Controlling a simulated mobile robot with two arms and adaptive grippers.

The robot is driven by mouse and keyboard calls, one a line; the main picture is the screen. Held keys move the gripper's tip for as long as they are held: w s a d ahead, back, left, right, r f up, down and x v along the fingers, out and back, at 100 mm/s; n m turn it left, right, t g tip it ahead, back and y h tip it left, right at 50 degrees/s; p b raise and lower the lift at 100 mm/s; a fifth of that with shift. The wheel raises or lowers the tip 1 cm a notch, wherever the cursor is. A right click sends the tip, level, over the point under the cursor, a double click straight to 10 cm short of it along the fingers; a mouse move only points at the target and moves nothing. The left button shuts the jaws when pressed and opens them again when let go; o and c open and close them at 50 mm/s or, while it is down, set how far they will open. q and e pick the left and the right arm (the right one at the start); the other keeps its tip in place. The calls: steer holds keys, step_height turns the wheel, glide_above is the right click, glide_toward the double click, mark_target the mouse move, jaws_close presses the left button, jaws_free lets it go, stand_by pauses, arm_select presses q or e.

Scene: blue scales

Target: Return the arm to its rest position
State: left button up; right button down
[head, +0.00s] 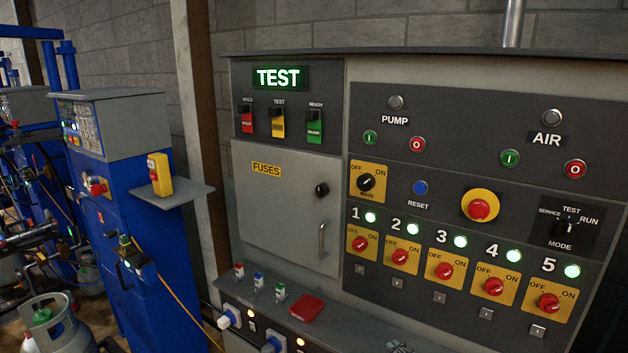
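Neither of my arms nor grippers shows in the head view. A grey control panel (441,184) fills the right side. Its green display (281,77) reads TEST. The mode knob (566,226) sits among the labels SERVICE, TEST and RUN. Numbered red switches, such as switch 1 (360,243) and switch 5 (548,303), run along the bottom, and the lamps above them are lit green. The main switch (366,182) is black on a yellow plate. The fuses door (285,208) looks shut.
A ledge (345,332) juts out below the panel, with a red block (307,308) and several plugs. A blue cabinet (137,240) stands at the left, with a side shelf (168,196) bearing a yellow device (160,174). A gas cylinder (50,325) is at the lower left.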

steer(key=s+d+f+m+g+h, duration=0.1)
steer(key=s+f+g, duration=0.25)
steer(key=s, duration=0.75)
steer(key=s+d+f+m+g, duration=0.1)
steer(key=s+f+g, duration=0.25)
steer(key=s, duration=0.75)
steer(key=s+f+m+g+h, duration=0.15)
steer(key=s+f, duration=0.35)
steer(key=s, duration=0.6)
step_height(320, 180, down, 28)
steer(key=s+f+g+b, duration=0.1)
steer(key=g, duration=0.1)
steer(key=s+d+f+g, duration=0.1)
steer(key=s+d+f, duration=0.2)
steer(key=s+f, duration=1.1)
steer(key=s+b, duration=0.1)
steer(key=s, duration=0.1)
steer(key=shift+s+f, duration=0.3)
steer(key=shift+f, duration=0.1)
steer(key=shift+d+n, duration=0.1)
steer(key=shift+n, duration=0.15)
